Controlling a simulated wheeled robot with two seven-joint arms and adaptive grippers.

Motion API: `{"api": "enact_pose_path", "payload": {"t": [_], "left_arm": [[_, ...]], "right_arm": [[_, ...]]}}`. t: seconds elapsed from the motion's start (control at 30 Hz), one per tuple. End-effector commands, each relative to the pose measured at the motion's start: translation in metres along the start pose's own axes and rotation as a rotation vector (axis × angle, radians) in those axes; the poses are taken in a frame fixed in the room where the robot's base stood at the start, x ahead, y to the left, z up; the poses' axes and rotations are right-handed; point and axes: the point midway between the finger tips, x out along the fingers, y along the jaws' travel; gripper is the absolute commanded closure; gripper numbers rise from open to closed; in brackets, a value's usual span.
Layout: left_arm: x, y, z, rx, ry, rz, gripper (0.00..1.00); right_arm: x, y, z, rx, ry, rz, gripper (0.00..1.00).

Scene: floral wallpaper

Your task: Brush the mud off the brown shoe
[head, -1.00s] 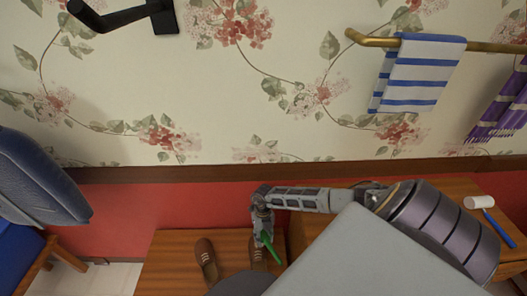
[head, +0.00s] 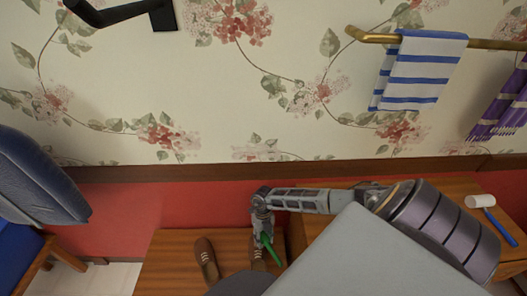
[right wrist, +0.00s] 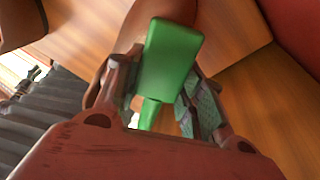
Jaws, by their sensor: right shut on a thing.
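Two brown shoes stand side by side on a wooden surface at the bottom of the head view. The right shoe (head: 257,262) is partly hidden by my right gripper (head: 264,236). That gripper is shut on a green brush (head: 272,250) and holds it over or against the right shoe; I cannot tell if they touch. In the right wrist view the green brush (right wrist: 170,60) sits between the two fingers, with brown shoe surface behind it. Mud cannot be made out. My left gripper is not in view.
A white-headed mallet with a blue handle (head: 490,214) lies on a wooden top at the right. A striped towel (head: 420,72) and a purple cloth hang from a brass rail (head: 375,38). A blue chair (head: 30,175) stands at the left.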

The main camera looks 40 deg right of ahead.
Motion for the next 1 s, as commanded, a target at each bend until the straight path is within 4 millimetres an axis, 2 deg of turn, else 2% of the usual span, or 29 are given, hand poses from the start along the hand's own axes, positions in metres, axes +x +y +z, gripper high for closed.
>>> {"api": "enact_pose_path", "payload": {"t": [0.53,0.87,0.9,1.0], "left_arm": [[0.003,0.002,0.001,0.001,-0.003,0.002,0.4],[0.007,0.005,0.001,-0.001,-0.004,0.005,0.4],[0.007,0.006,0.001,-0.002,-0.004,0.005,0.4],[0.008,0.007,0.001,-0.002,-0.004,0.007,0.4]], "right_arm": [[0.005,0.001,0.001,0.0,-0.001,0.001,0.9],[0.005,0.016,0.007,0.0,0.0,0.002,0.9],[0.005,0.018,0.008,0.0,0.0,0.002,0.94],[0.005,0.023,0.01,-0.001,0.0,0.002,0.94]]}}
